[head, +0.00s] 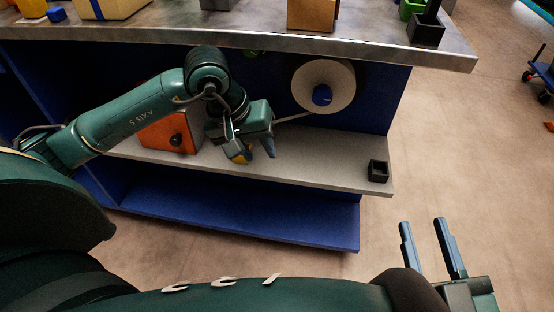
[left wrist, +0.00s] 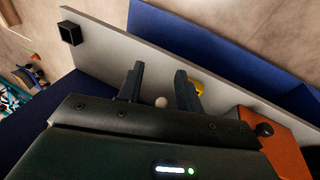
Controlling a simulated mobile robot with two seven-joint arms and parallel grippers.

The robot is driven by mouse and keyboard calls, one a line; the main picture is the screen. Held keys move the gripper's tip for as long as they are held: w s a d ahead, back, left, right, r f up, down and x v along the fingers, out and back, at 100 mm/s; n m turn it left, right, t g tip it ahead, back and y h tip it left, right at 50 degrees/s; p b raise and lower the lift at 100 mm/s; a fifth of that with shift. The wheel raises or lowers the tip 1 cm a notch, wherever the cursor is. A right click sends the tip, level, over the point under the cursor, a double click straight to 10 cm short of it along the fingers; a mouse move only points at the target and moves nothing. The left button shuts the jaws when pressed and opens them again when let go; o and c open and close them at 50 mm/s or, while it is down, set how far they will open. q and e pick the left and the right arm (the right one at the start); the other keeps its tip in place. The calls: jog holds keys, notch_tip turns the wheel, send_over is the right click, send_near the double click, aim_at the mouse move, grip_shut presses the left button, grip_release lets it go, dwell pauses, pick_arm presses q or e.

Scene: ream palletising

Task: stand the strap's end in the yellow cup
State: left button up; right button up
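The yellow cup (head: 246,157) stands on the grey shelf, partly hidden behind my left gripper. It also shows in the left wrist view (left wrist: 198,87), just beyond the right-hand finger. A pale strap (head: 292,118) runs from the white roll (head: 341,88) to behind my left gripper; its end is hidden in the head view. My left gripper (head: 253,150) is over the shelf beside the cup, fingers apart. In the left wrist view a small pale round thing (left wrist: 161,102), perhaps the strap's end, shows between the fingers, apparently touching neither. My right gripper (head: 427,247) is open and empty, away from the shelf.
An orange box (head: 168,135) with a black knob stands on the shelf left of my gripper. A small black holder (head: 378,171) is near the shelf's right end. The metal worktop (head: 250,38) overhangs above, with boxes on it. The shelf between cup and black holder is clear.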

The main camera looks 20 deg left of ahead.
pick_arm(q)
jog(key=s+d+n+g+h, duration=0.45)
jog(key=s+d+h, duration=0.45)
jog(key=d, duration=0.5)
jog(key=s+d+r+n+t+h, duration=0.25)
jog(key=r+n+h, duration=0.3)
jog(key=n, duration=0.45)
jog(key=s+d+r+n+t+h, duration=0.25)
jog(key=r+n+h, duration=0.3)
jog(key=n, duration=0.45)
jog(key=w+a+f+m+t+y, duration=0.2)
jog(key=m+t+y, duration=0.4)
jog(key=m, duration=1.1)
jog(key=w+a+f+m+t+y, duration=0.2)
jog(key=a+f+m+t+y, duration=0.2)
jog(key=m, duration=1.4)
jog(key=f+t+y, duration=0.1)
jog(key=t+y, duration=0.2)
jog(key=t, duration=0.1)
jog(key=shift+w+a+t, duration=0.3)
jog(key=shift+a+t, duration=0.05)
jog(key=shift+a, duration=0.05)
